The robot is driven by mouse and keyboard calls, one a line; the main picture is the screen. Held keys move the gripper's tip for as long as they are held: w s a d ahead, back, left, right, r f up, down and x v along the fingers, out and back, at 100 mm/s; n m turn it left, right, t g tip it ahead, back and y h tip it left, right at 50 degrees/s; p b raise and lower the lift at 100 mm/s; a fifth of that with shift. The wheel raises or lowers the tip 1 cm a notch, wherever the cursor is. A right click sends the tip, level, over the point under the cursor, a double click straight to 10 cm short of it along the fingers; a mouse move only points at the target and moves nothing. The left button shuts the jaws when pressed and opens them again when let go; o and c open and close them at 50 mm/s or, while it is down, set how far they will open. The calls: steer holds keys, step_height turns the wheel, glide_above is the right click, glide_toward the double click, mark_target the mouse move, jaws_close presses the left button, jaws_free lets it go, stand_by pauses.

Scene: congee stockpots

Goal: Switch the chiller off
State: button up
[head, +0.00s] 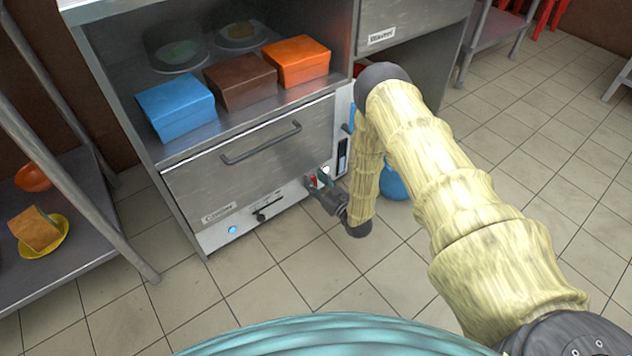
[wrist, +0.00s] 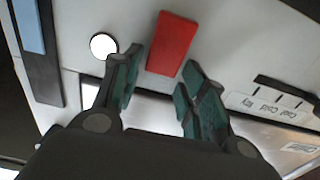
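The chiller (head: 250,165) is a steel drawer unit with a bar handle, built in under a shelf. A pale control strip runs below and right of its front. A red switch (head: 313,181) shows on the strip beside my gripper (head: 322,182). In the wrist view the red switch (wrist: 172,43) is an upright red block, just beyond and between the fingertips of my gripper (wrist: 161,68). The fingers are apart with nothing between them but a view of the panel. I cannot tell whether they touch the switch. A white round part (wrist: 103,45) sits left of it.
A slider marked Cool, Cold, Icy (wrist: 285,94) is right of the switch. A blue light (head: 232,229) shows on the strip's left end. Blue (head: 176,108), brown (head: 241,80) and orange (head: 297,61) boxes stand on the shelf above. A side table (head: 75,225) stands left. Floor is clear in front.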

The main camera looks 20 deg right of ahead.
steer(key=c, duration=0.5)
steer(key=shift+s+d+f+t+y+b, duration=0.1)
steer(key=shift+s+f+t+y+b, duration=0.15)
steer(key=shift+t, duration=0.5)
steer(key=shift+s+d+f+t+y+b, duration=0.1)
steer(key=shift+f+t+y+b, duration=0.15)
steer(key=shift+t, duration=0.5)
steer(key=shift+c, duration=0.2)
steer(key=shift+s+t, duration=0.1)
steer(key=shift+t, duration=0.3)
steer(key=o, duration=1)
